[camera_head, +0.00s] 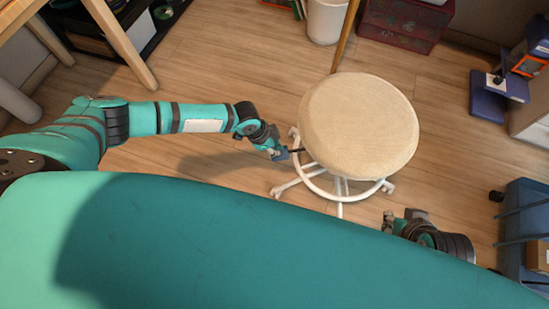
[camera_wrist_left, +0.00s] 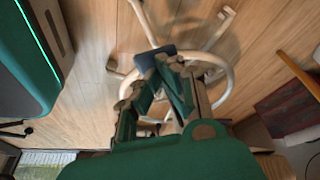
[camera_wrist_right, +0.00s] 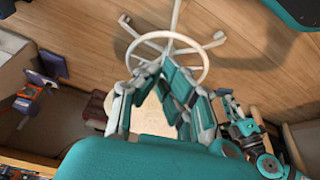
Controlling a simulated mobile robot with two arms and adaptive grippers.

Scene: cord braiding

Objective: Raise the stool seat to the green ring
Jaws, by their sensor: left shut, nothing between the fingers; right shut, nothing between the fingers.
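The stool has a round cream seat (camera_head: 358,125) right of centre in the head view. Its white base ring (camera_wrist_left: 222,88) and legs show in the left wrist view, and the base ring (camera_wrist_right: 168,52) also shows in the right wrist view. The green ring and the column are hidden under the seat. A dark blue paddle (camera_wrist_left: 154,57) on a short dark rod, seemingly the stool's lever, is at the seat's left side. My left gripper (camera_head: 277,152) is shut and empty beside this paddle; contact is unclear. My right gripper (camera_head: 390,220) is shut and empty, in front of the stool.
A white bin (camera_head: 326,20) and a dark red patterned box (camera_head: 406,22) stand behind the stool. A wooden pole (camera_head: 345,38) rises just behind the seat. Blue furniture (camera_head: 523,225) is at the right. Bare wooden floor lies left of the stool.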

